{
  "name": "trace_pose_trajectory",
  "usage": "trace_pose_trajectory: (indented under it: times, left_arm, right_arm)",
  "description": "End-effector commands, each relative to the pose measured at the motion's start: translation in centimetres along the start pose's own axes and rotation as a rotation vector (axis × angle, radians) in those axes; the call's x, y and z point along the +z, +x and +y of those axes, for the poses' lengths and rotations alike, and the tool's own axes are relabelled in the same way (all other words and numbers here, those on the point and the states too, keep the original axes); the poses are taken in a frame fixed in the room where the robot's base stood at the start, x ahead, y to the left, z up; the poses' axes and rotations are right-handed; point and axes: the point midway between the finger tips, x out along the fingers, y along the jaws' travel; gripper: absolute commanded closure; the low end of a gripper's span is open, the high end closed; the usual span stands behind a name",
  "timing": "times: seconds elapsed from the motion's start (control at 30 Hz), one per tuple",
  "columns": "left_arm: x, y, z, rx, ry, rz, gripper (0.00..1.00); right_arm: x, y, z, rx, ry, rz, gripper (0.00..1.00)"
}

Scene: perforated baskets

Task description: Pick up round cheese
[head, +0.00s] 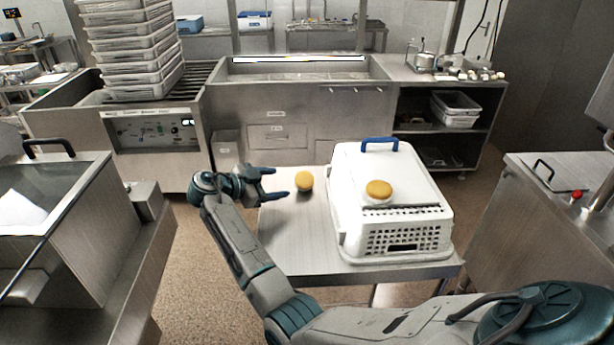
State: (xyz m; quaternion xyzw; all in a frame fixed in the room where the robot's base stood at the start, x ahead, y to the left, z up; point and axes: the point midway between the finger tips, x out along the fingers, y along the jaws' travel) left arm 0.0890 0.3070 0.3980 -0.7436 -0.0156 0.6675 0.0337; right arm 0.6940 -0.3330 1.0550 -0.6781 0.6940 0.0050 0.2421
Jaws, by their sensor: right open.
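A round yellow cheese (304,182) sits on the metal table (290,240), left of a white perforated basket (425,235) with a blue handle. A second round yellow cheese (379,188) with a paler lower part rests on top of the basket. My right gripper (281,182) is open and empty, just left of the cheese on the table, with its fingers pointing right towards it. A small gap seems to lie between the fingertips and that cheese. My left gripper is not in view.
The basket fills most of the table's right side. The front left of the table is bare. A metal counter (540,170) stands at the right, and a metal unit (70,220) at the left. Stacked grey trays (130,50) stand at the back left.

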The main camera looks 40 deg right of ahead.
Motion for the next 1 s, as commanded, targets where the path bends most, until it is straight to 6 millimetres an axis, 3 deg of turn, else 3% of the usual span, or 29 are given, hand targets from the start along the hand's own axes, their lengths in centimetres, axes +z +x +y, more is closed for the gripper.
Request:
trace_pose_trajectory:
  times: [0.27, 0.53, 0.7, 0.93, 1.0]
  left_arm:
    - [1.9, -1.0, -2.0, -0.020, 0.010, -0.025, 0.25]
    - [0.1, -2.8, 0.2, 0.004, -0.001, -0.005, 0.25]
    - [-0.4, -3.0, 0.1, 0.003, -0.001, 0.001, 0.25]
    - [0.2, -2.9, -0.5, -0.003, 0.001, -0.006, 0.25]
    - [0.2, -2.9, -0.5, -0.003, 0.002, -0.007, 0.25]
  right_arm:
    - [-0.2, 4.0, 0.0, 0.000, 0.000, 0.002, 0.36]
    - [-0.7, 6.7, 0.2, 0.002, -0.002, 0.004, 0.36]
    - [-0.4, 9.0, 0.3, 0.001, 0.000, 0.003, 0.36]
    - [-0.2, 9.2, 0.3, 0.000, 0.001, 0.000, 0.36]
    - [-0.2, 9.2, 0.3, 0.000, 0.001, 0.000, 0.49]
